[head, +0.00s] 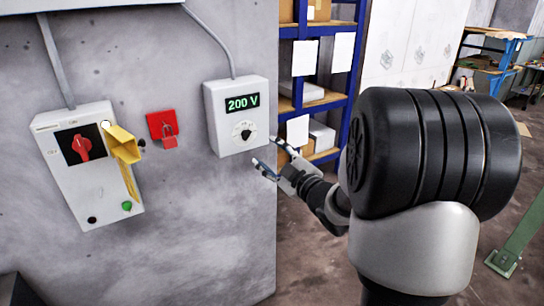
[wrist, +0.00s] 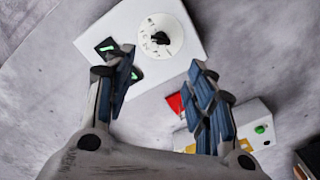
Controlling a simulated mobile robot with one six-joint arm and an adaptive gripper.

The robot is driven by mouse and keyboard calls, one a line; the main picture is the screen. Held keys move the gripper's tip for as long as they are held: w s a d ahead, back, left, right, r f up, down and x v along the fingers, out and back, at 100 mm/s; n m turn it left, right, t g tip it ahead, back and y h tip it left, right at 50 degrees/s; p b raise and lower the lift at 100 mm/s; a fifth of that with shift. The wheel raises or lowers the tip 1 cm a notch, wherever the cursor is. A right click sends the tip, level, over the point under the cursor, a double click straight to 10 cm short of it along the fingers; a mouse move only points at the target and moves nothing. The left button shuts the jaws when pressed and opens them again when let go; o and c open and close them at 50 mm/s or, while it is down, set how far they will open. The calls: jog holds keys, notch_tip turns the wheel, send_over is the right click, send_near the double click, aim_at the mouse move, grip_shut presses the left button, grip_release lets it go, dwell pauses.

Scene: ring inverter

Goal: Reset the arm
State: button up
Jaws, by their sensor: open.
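My gripper (head: 266,156) is open and empty, just right of and below the white meter box (head: 218,130) on the grey wall. The box has a green "200 V" display (head: 242,102) and a black knob (head: 246,135). In the wrist view, my gripper's two fingers (wrist: 163,60) are spread in front of the box (wrist: 185,20), and its knob (wrist: 161,38) shows beyond the gap. The left finger partly hides the display. I see no finger clearly touching the box. My black and grey arm (head: 430,150) fills the right of the head view.
A tilted control box (head: 60,185) on the left has a red rotary switch (head: 82,148), a yellow flap (head: 122,145) and a green button (head: 126,206). A red padlock plate (head: 160,124) sits between the boxes.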

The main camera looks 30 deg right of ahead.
dwell(0.4)
jog(key=s+a+f+m+g, duration=0.1)
jog(key=s+a+m+g, duration=0.2)
jog(key=s+a, duration=0.3)
jog(key=s+a+f+m+g, duration=0.2)
jog(key=s+a+g, duration=0.4)
jog(key=s, duration=0.9)
jog(key=s+a+f+m+g, duration=0.2)
jog(key=s+a+m+g, duration=0.2)
jog(key=s+a, duration=0.3)
jog(key=s, duration=0.3)
jog(key=shift+s+a+f+h, duration=0.2)
jog(key=shift+s+a+h, duration=0.1)
jog(key=shift+s+a, duration=0.05)
